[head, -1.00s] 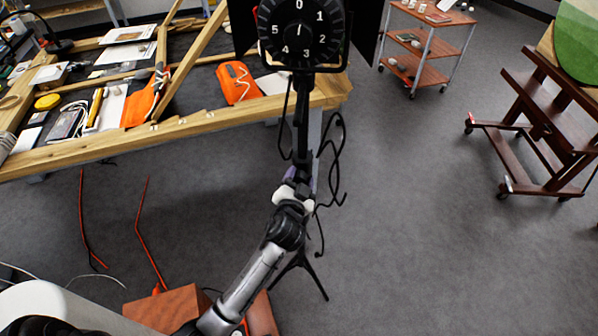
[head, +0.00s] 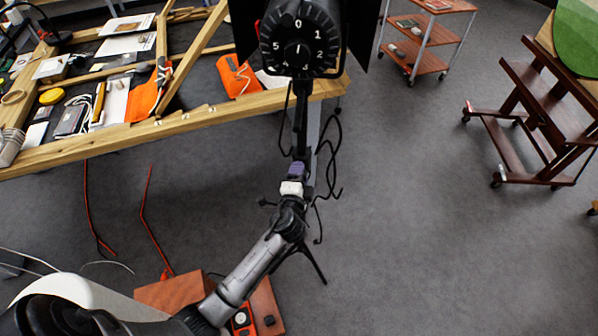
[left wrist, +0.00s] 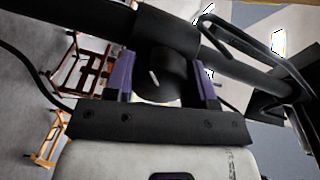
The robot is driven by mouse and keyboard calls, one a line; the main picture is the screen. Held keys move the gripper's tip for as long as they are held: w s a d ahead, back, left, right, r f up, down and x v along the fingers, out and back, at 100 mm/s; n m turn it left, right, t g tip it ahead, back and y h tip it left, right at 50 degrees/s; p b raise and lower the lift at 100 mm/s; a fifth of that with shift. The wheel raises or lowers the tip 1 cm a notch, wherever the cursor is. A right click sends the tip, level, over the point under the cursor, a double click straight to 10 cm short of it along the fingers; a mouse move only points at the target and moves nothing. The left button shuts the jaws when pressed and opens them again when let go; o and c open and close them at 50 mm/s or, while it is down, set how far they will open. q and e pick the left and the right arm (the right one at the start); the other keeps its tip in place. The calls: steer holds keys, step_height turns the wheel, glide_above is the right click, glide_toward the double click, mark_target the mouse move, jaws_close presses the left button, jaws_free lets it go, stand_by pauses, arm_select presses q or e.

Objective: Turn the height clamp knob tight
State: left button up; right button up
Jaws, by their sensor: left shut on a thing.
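The black light stand (head: 300,122) stands upright in front of me, with a lamp head bearing a numbered dial (head: 298,45) on top. The height clamp knob (left wrist: 160,82) is a dark round knob with a pale line on its face, on the side of the stand's tube (left wrist: 165,32). My left gripper (head: 297,172) is at the stand's pole below the lamp. In the left wrist view its purple-padded fingers (left wrist: 164,80) are on either side of the knob and shut on it. In the head view my fingers hide the knob. My right gripper is out of view.
A wooden-framed worktable (head: 190,122) with tools and orange pouches is behind the stand at left. Loose black cables (head: 332,160) hang right of the pole. A wheeled cart (head: 425,45) and a wooden easel (head: 545,115) stand at right. The floor between is clear.

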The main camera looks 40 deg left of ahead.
arm_select(q)
steer(key=shift+m, duration=0.4)
steer(key=o, duration=0.9)
steer(key=v, duration=1.3)
steer(key=shift+s+d, duration=0.25)
steer(key=shift+s, duration=0.1)
